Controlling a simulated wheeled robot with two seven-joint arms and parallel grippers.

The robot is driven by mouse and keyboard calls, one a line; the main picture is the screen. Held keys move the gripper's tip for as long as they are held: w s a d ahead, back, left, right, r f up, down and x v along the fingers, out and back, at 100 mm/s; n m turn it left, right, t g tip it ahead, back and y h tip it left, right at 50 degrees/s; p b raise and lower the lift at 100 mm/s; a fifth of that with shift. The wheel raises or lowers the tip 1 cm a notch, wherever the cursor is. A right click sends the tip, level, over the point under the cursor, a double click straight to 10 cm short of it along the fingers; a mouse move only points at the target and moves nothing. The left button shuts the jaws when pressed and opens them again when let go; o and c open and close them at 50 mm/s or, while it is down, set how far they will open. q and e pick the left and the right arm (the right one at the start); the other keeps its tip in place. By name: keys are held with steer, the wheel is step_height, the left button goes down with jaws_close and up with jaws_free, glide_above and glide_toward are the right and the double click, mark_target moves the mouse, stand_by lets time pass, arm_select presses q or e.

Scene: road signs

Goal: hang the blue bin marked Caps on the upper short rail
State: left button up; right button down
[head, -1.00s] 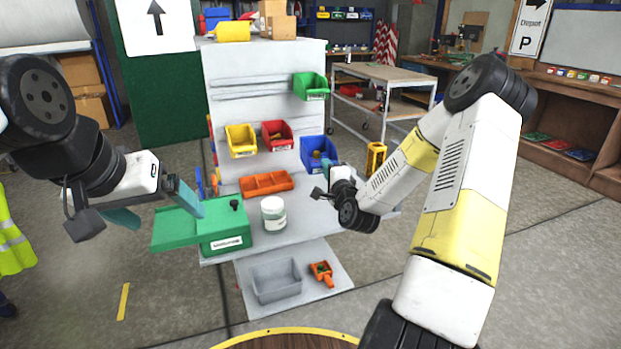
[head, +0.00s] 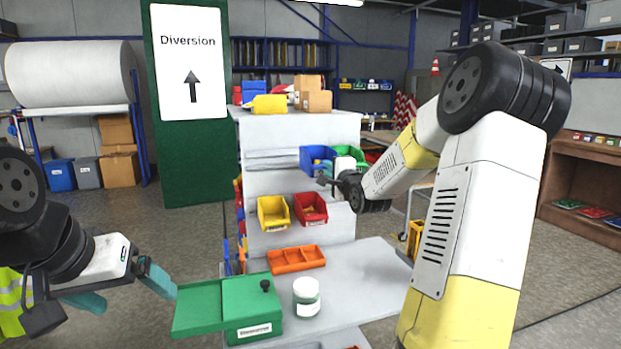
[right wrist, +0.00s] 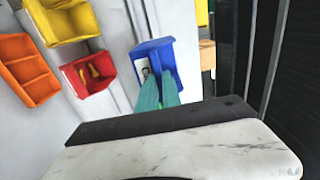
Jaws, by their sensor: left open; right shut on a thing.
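The blue bin (head: 313,157) is off the bench, held up at the panel just left of the green bin (head: 350,152). My right gripper (head: 330,181) is shut on it from the front. In the right wrist view the teal fingers (right wrist: 160,92) grip the blue bin (right wrist: 158,52) by its front, beside a white label too small to read. The upper rail (head: 270,156) shows left of the bin; whether the bin touches it is hidden. My left gripper (head: 122,289) is open and empty, left of the green box.
A yellow bin (head: 273,212) and a red bin (head: 310,208) hang lower on the panel. An orange tray (head: 296,259), a white jar (head: 306,297) and a green box (head: 252,307) with a lid or tray stand on the bench. Boxes top the panel.

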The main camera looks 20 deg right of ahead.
steer(key=shift+w+a+f, duration=0.1)
steer(key=shift+w, duration=2.2)
steer(key=shift+w+a+f, duration=0.1)
steer(key=shift+w, duration=2.15)
steer(key=shift+f, duration=0.9)
steer(key=c, duration=1.5)
jaws_free()
steer(key=shift+o, duration=0.2)
